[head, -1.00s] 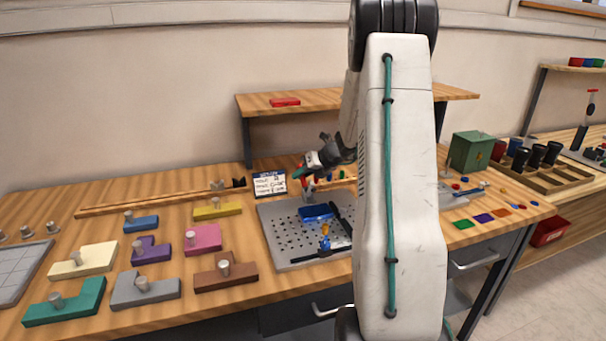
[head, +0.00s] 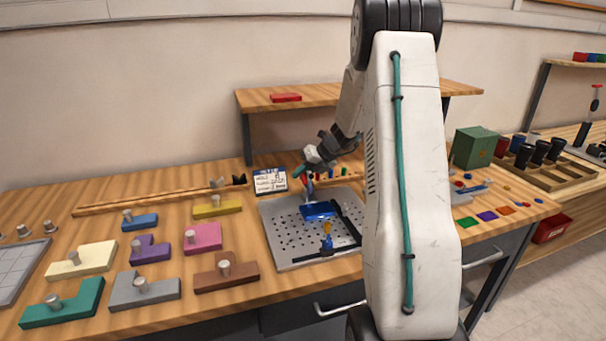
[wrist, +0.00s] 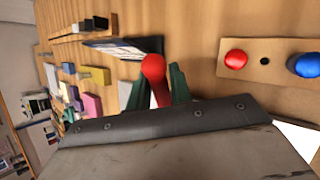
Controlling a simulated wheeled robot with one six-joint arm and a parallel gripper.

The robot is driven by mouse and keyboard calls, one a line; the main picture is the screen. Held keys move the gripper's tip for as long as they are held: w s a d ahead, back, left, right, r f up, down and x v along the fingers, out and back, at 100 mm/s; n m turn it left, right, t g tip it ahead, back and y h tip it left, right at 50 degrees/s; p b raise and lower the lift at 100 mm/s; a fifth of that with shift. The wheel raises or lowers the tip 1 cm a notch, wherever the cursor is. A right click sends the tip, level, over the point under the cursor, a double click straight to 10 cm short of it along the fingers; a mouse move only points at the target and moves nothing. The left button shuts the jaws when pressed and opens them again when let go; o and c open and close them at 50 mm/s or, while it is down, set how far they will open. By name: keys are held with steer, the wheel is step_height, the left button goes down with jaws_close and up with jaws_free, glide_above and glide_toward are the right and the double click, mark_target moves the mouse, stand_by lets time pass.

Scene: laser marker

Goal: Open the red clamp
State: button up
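The red clamp shows in the wrist view as a red handle (wrist: 153,70) with a rounded end, standing between my green fingertips. My gripper (wrist: 158,88) appears shut on this handle, with a finger close against each side. In the head view my gripper (head: 302,172) is over the back of the grey fixture plate (head: 288,248), and a small red part of the clamp (head: 309,184) shows just below it. The clamp's base and pad are hidden or too small to tell. A blue piece (head: 319,210) lies on the plate near the clamp.
A blue clamp with a yellow-orange tip (head: 327,238) stands at the plate's front. A white sign (head: 270,180) stands behind the plate's left corner. Coloured blocks with pegs lie to the left. In the wrist view, a red knob (wrist: 235,60) and a blue knob (wrist: 307,65) sit on a board.

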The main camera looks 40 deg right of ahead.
steer(key=shift+o, duration=0.9)
steer(key=v, duration=0.7)
steer(key=shift+s+r, duration=0.2)
steer(key=shift+r, duration=0.1)
steer(key=s+a+r+n+g, duration=0.1)
steer(key=s+a+r+n, duration=0.25)
steer(key=a+n, duration=0.35)
steer(key=s+a+r+n+g, duration=0.2)
steer(key=a+r+n, duration=0.25)
steer(key=a, duration=0.55)
steer(key=s+a+r+n+g, duration=0.1)
steer(key=s+a+r+n, duration=0.2)
steer(key=a+n, duration=0.4)
steer(key=s+a+n+h, duration=0.1)
steer(key=s+a+n, duration=0.3)
steer(key=s+n, duration=0.3)
steer(key=s+a+n+g+h, duration=0.1)
steer(key=s+a+n+h, duration=0.1)
steer(key=s+a+n, duration=0.2)
steer(key=s+a+n+g+h, duration=0.1)
steer(key=s+a+n, duration=0.3)
steer(key=s+n, duration=0.6)
steer(key=shift+s, duration=0.8)
